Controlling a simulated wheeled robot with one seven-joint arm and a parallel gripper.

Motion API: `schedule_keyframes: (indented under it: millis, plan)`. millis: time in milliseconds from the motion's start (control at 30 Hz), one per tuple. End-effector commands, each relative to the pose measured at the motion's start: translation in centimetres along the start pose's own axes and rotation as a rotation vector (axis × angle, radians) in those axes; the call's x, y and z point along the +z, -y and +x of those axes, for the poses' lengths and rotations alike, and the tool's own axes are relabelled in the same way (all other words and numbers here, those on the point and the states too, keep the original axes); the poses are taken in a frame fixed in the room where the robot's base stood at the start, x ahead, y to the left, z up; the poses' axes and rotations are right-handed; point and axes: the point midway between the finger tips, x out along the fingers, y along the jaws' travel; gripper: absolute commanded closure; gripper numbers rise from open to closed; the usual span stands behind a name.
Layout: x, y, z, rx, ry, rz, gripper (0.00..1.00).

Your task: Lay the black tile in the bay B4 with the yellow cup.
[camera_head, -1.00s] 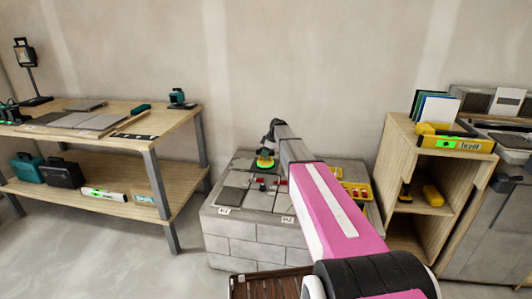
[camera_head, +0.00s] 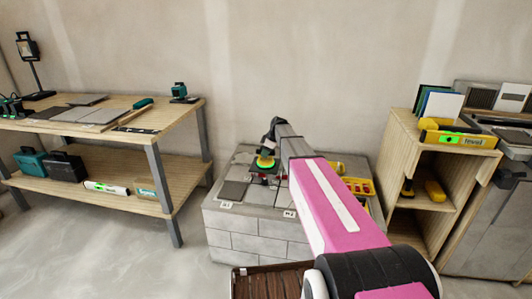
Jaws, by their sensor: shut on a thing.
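My gripper (camera_head: 268,150) is at the far end of my pink arm, over the back of the grey block plinth (camera_head: 245,240). It is shut on the yellow cup (camera_head: 264,163), whose round yellow-green part shows below the jaws. Something dark lies just below the cup; I cannot tell whether it is the black tile or whether the cup touches it. Small white bay tags (camera_head: 226,205) sit along the front edge. Bay B4 cannot be identified, and my arm hides much of the plinth's right side.
A yellow tray (camera_head: 358,187) with small parts is at the plinth's right. A wooden bench (camera_head: 180,120) with tiles and tools stands left. A wooden shelf unit (camera_head: 397,150) with a yellow level (camera_head: 458,139) stands right. Floor is free between bench and plinth.

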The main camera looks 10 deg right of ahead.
Motion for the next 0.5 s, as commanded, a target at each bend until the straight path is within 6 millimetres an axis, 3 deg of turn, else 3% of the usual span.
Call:
schedule_keyframes:
  millis: [500]
  plan:
    - [0.0,3.7,-0.1,0.0,-0.001,-0.001,1.0]
